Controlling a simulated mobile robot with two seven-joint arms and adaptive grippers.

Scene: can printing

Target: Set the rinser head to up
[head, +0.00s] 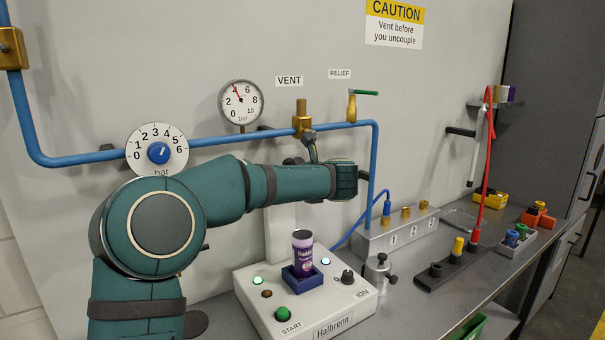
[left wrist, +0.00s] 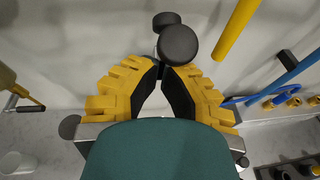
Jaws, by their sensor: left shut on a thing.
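In the left wrist view my left gripper (left wrist: 166,70), with yellow ribbed fingers and black pads, has its fingertips closed in on a black part with a round knob-like end (left wrist: 180,43). A second round black end (left wrist: 166,20) shows just behind it. In the head view my left arm crosses in front of the wall and hides the gripper and most of what it holds. A white machine (head: 343,304) labelled Halbrenn stands below, with a pale column (head: 280,232) rising behind it. I cannot make out the rinser head's position. My right gripper is not in view.
A purple can (head: 302,262) stands upright in a blue holder on the machine. A blue pipe (head: 228,141) runs along the wall above my arm, with a gauge (head: 240,102) and brass vent valve (head: 301,110). A numbered coupling block (head: 398,234) stands to the right.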

